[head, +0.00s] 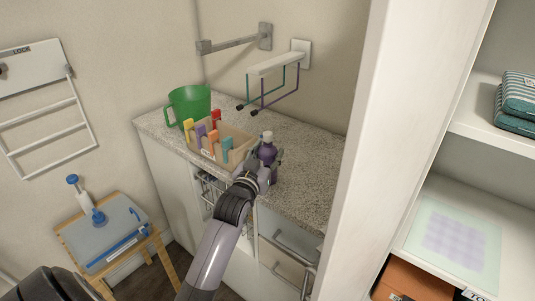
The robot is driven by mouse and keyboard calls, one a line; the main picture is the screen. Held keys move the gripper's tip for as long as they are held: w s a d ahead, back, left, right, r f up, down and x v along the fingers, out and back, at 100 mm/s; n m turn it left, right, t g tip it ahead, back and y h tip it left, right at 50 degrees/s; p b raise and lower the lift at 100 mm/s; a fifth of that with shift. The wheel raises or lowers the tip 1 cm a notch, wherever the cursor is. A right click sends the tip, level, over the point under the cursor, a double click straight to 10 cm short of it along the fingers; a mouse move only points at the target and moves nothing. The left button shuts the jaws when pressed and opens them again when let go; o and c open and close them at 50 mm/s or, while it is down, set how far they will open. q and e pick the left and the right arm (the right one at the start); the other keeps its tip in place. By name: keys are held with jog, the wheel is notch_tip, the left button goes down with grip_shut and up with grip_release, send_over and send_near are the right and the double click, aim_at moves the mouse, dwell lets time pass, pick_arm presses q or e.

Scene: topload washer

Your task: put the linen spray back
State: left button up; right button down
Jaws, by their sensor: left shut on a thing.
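A purple bottle with a white cap (267,149), which looks like the linen spray, stands upright at the front of the speckled counter (302,150). My left gripper (268,161) reaches in from below and is shut on the bottle, its fingers around the body. The gripper hides the lower part of the bottle, so I cannot tell whether its base touches the counter. My right gripper is not in view.
A tan divided box (234,141) with colored items sits just left of the bottle, and a green mug (190,104) behind it. A white shelf unit (478,142) stands at right. The counter right of the bottle is clear.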

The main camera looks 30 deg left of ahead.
pick_arm(q)
jog(key=o, duration=1.3)
jog(key=shift+f, duration=0.1)
jog(key=v, duration=1.2)
jog(key=shift+b, duration=0.45)
